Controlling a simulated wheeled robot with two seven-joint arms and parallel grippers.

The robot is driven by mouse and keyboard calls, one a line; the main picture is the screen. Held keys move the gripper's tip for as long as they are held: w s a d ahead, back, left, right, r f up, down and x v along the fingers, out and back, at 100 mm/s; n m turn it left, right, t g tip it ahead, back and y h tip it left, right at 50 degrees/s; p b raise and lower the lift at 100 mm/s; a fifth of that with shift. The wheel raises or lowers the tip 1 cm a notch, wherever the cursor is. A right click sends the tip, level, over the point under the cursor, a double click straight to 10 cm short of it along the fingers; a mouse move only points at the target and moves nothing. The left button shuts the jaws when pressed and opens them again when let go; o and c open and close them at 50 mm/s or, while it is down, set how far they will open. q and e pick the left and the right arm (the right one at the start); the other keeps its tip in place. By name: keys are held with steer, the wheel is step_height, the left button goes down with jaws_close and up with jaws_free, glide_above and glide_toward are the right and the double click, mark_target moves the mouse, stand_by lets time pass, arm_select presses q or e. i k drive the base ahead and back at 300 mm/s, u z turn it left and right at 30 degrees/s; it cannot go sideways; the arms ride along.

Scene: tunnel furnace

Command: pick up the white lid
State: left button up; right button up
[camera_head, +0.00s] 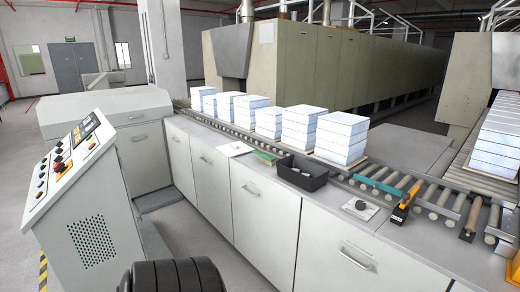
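A small flat white square piece with a round black knob (360,207) lies on the grey counter, right of the black bin. It looks like a lid. Another thin white flat piece (235,149) lies on the counter further left, beside a green item. Stacks of white blocks (325,134) stand on the roller conveyor behind; I cannot tell whether any has a separate lid. Neither of my grippers shows. A black ribbed part fills the bottom edge at the left, with no fingers visible.
A black open bin (302,173) stands on the counter (325,198). A teal strip (378,186) and an orange-and-black tool (405,203) lie by the rollers (430,212). A control console (85,190) stands at the left. Cabinets (265,210) front the counter.

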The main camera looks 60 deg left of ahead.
mark_target(236, 148)
steer(key=u, duration=2.55)
steer(key=k, duration=0.45)
steer(key=u, duration=0.85)
steer(key=i, duration=2)
steer(key=z, duration=0.75)
steer(key=i, duration=1.05)
steer(key=z, duration=0.85)
